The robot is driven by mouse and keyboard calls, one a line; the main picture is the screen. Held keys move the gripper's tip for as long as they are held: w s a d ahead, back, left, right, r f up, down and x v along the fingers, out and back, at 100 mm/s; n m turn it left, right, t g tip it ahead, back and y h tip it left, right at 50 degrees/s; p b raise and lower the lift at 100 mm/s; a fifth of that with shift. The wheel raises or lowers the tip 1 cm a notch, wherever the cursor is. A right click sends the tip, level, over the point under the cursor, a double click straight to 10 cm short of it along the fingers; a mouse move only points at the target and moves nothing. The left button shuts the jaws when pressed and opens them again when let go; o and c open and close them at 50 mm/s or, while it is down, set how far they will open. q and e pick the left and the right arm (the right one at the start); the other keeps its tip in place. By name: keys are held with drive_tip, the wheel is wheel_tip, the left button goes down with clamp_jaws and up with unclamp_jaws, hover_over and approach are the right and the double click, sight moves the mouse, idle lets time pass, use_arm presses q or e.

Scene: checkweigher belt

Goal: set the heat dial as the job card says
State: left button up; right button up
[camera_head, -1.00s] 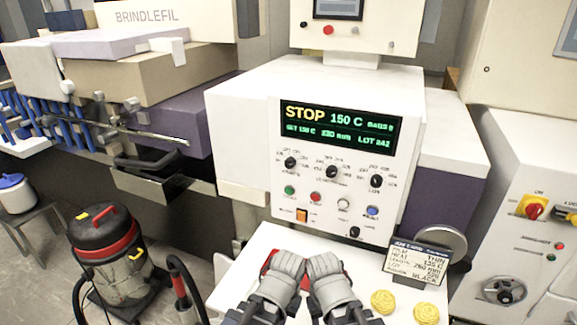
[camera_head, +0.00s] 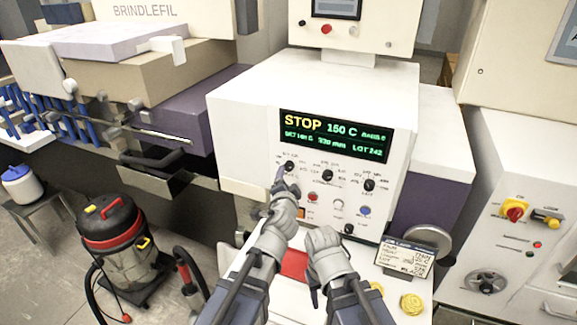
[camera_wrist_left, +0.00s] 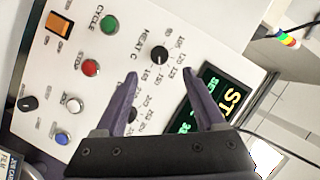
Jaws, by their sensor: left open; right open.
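The heat dial (camera_head: 289,166) is the small black knob at the upper left of the white control panel. In the left wrist view the heat dial (camera_wrist_left: 160,53) has a printed temperature scale. My left gripper (camera_head: 282,178) is open close in front of it. In the wrist view its purple fingertips (camera_wrist_left: 160,73) stand on either side, apart from the knob. The knob's exact setting is too small to tell. The display (camera_head: 335,136) reads STOP and 150 C. The job card (camera_head: 410,258) stands lower right; earlier it read 135 C. My right gripper (camera_head: 322,245) is open, low over the shelf.
Other dials (camera_head: 327,175) and (camera_wrist_left: 133,115) share the panel, with a red button (camera_head: 312,197) and blue button (camera_head: 365,210) below. Yellow rolls (camera_head: 411,301) and a red item (camera_head: 293,263) lie on the white shelf. A vacuum cleaner (camera_head: 120,245) stands at left.

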sight(289, 168)
use_arm(q)
drive_tip(key=shift+b+x, duration=0.85)
drive_tip(key=shift+x, duration=3.15)
drive_tip(key=shift+s, duration=0.1)
clamp_jaws()
